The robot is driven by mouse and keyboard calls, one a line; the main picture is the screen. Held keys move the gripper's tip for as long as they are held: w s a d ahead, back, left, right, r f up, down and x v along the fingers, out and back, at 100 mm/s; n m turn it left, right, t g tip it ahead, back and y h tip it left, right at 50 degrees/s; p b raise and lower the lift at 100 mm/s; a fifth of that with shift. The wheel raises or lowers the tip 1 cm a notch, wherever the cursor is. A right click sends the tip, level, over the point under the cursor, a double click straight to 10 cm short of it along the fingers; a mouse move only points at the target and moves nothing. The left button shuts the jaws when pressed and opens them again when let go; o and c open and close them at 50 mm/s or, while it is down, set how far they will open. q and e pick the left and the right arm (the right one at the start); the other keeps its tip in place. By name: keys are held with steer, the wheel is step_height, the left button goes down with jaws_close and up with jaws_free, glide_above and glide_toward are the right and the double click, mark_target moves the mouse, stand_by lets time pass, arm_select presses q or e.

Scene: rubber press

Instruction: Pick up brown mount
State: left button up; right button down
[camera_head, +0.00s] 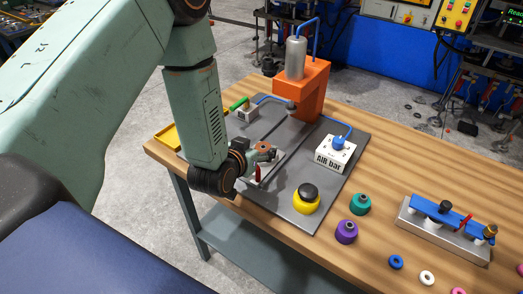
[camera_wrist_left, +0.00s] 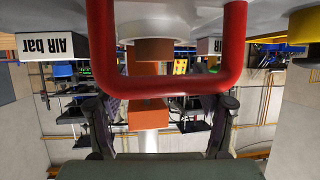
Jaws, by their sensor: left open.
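A brown mount (camera_head: 264,147) sits on the slide plate of the press, partly hidden behind my left gripper (camera_head: 256,163). In the left wrist view, which is upside down, the brown mount (camera_wrist_left: 153,50) shows as a short cylinder just beyond a red U-shaped handle (camera_wrist_left: 165,86). My left gripper (camera_wrist_left: 160,120) is open and empty, with its fingers apart on either side of the view. My right gripper is not in view.
The orange press (camera_head: 312,88) stands behind the slide. The white AIR bar box (camera_head: 335,154) and a yellow-black button (camera_head: 306,198) are to the right. Green (camera_head: 360,204) and purple (camera_head: 346,232) mounts stand near a blue-topped rack (camera_head: 428,213). A yellow tray (camera_head: 167,134) lies left.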

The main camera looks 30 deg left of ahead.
mark_target(265, 147)
arm_select(q)
steer(key=w, duration=0.1)
steer(key=w+d+f, duration=0.1)
steer(key=w, duration=0.1)
steer(key=shift+w+f, duration=0.1)
steer(key=shift+f, duration=0.05)
steer(key=shift+s+a, duration=0.25)
steer(key=shift+a, duration=0.25)
steer(key=shift+w+d, duration=0.35)
steer(key=shift+d, duration=0.1)
steer(key=c, duration=0.5)
steer(key=shift+s+a, duration=0.3)
steer(key=shift+a, duration=0.05)
steer(key=c, duration=0.5)
steer(key=shift+w, duration=0.1)
steer(key=c, duration=0.3)
steer(key=shift+w+d, duration=0.15)
steer(key=shift+d, duration=0.1)
steer(key=shift+c, duration=0.3)
